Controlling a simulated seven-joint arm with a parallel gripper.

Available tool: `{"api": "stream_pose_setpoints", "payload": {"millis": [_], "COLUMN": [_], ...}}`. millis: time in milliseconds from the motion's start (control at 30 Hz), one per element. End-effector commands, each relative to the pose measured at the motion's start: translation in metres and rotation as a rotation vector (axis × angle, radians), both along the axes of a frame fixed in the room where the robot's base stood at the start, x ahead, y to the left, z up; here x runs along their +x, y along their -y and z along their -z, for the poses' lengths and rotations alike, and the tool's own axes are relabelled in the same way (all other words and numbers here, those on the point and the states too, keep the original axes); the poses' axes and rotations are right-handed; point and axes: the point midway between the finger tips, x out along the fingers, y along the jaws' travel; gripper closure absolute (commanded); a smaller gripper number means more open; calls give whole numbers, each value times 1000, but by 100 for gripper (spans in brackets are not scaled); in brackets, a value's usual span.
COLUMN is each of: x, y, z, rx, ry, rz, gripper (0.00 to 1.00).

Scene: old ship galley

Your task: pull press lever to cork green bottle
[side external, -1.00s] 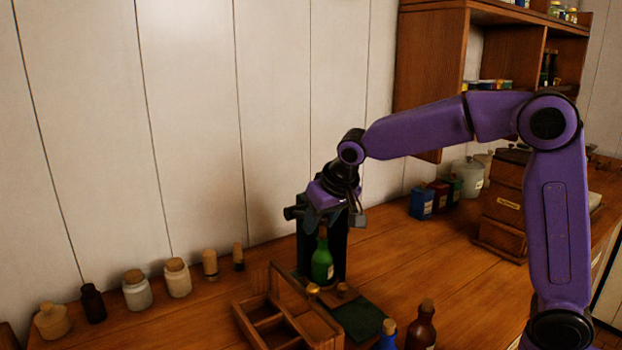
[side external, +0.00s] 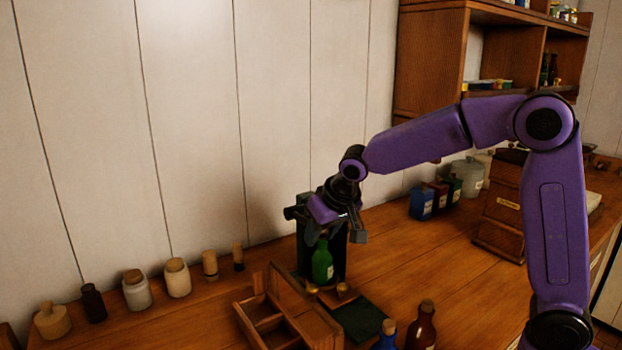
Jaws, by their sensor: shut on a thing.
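The green bottle (side external: 322,264) stands upright in the dark press (side external: 304,240) near the wall. My gripper (side external: 350,232) is at the top of the press, above and slightly right of the bottle, and is shut on the press lever. The lever is mostly hidden by my gripper. The top of the bottle is partly hidden under my gripper, so I cannot tell how the cork sits.
A wooden compartment box (side external: 283,312) stands in front of the press, with a dark green mat (side external: 360,320) beside it. A blue bottle (side external: 386,336) and a brown bottle (side external: 421,328) stand at the front. Several jars line the wall.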

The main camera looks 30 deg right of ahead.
Motion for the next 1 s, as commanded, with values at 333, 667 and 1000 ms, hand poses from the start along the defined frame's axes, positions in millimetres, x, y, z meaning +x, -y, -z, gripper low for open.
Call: {"api": "stream_pose_setpoints", "payload": {"millis": [333,667,1000], "x": [-4,-1,4], "y": [0,-1,-1], "z": [11,-2,-23], "rx": [-7,-4,-2], "ry": [-20,-17,-7], "rz": [0,0,-1], "gripper": [88,88,88]}}
